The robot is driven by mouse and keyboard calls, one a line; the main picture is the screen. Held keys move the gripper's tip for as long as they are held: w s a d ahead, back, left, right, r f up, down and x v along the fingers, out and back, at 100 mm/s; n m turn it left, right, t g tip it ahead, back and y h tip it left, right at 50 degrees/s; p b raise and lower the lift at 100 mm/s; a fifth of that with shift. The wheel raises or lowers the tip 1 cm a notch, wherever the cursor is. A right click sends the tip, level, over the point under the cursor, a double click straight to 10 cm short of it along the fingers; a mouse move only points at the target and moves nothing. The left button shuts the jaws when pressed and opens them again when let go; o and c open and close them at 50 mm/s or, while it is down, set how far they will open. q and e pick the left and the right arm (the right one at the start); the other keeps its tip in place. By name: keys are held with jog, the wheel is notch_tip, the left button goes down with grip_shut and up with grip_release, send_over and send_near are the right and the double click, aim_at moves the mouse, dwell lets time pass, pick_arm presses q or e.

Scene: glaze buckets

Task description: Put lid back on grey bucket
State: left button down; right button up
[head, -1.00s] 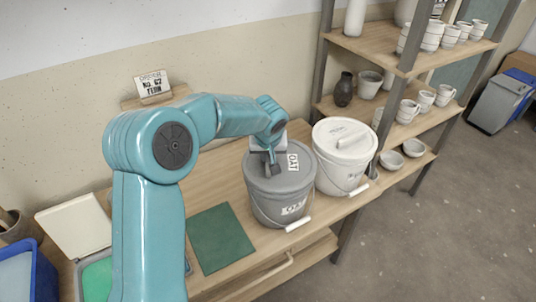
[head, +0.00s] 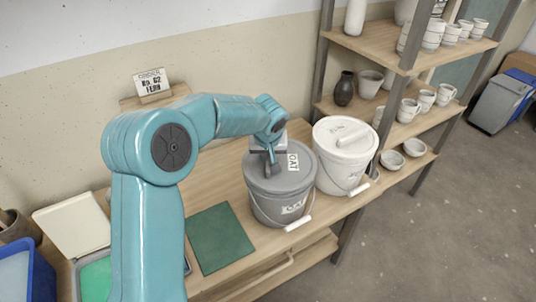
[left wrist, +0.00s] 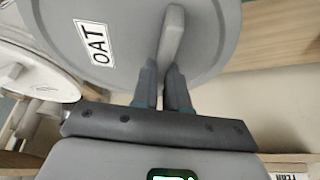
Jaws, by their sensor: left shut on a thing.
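The grey bucket (head: 272,208) stands on the wooden table with a label on its front and its wire handle hanging forward. Its grey lid (head: 292,180), labelled OAT, sits over the bucket's mouth; I cannot tell whether it is pressed fully down. My left gripper (head: 271,165) is above the lid and shut on the lid's raised handle. In the left wrist view, the two fingers (left wrist: 164,92) pinch the handle of the lid (left wrist: 215,45) from both sides. My right gripper is not in view.
A white lidded bucket (head: 342,165) stands close at the right of the grey one. A green mat (head: 219,238) lies at its left. A shelf (head: 385,50) with pottery rises behind at the right. A sign (head: 152,82) stands at the wall.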

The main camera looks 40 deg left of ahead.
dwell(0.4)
pick_arm(q)
jog(key=c, duration=0.6)
grip_release()
jog(key=shift+r+p, duration=2.1)
jog(key=shift+r, duration=1.4)
grip_shut()
jog(key=shift+f, duration=0.25)
